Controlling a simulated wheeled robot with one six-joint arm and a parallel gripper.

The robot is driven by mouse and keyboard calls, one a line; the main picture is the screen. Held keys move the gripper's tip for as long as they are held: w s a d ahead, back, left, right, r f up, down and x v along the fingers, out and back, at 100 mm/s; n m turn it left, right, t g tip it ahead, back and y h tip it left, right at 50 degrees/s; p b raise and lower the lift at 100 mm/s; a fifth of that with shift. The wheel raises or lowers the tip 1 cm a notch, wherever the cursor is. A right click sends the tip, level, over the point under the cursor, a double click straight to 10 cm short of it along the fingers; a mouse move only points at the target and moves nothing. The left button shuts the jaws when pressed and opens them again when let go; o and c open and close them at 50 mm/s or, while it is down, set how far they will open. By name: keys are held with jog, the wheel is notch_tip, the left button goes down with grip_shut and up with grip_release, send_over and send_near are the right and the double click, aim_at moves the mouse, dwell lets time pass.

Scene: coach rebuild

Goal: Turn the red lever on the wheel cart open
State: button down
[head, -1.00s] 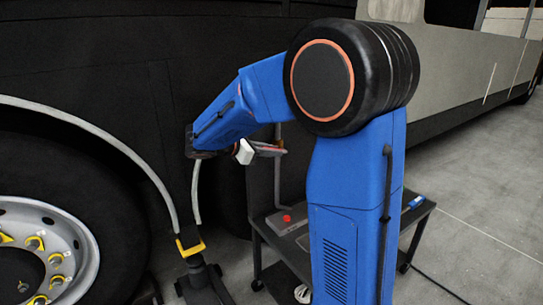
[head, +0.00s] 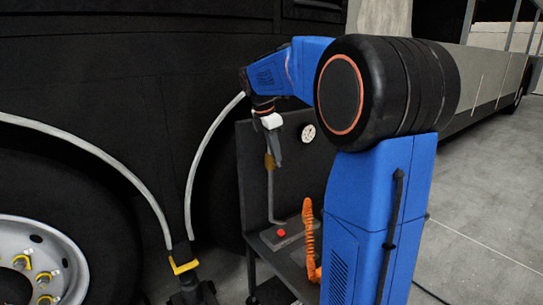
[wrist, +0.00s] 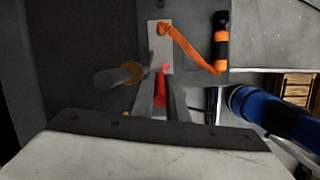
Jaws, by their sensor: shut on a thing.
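The wheel cart (head: 262,190) is dark, with an upright panel, and stands beside the coach. A grey pipe (head: 271,195) with a brass fitting (head: 269,161) rises in front of the panel. My gripper (head: 278,160) points down close to the right of this fitting. In the wrist view my gripper (wrist: 160,100) is shut on a narrow red piece, which looks like the red lever (wrist: 161,84). The pipe end (wrist: 112,77) and its brass collar (wrist: 134,71) lie just left of the fingers there. In the head view the lever is hidden by my gripper.
A round gauge (head: 308,132) is on the panel. The coach wheel (head: 40,255) and a yellow-topped stand (head: 184,266) are at left.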

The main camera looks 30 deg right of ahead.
jog(key=shift+d+r+y, duration=0.1)
jog(key=shift+d+y, duration=0.8)
jog(key=shift+y, duration=0.5)
jog(key=c, duration=1.7)
grip_release()
jog(key=shift+c, duration=0.2)
notch_tip(320, 180, up, 17)
jog(key=shift+d+r, duration=0.2)
jog(key=shift+a, duration=0.1)
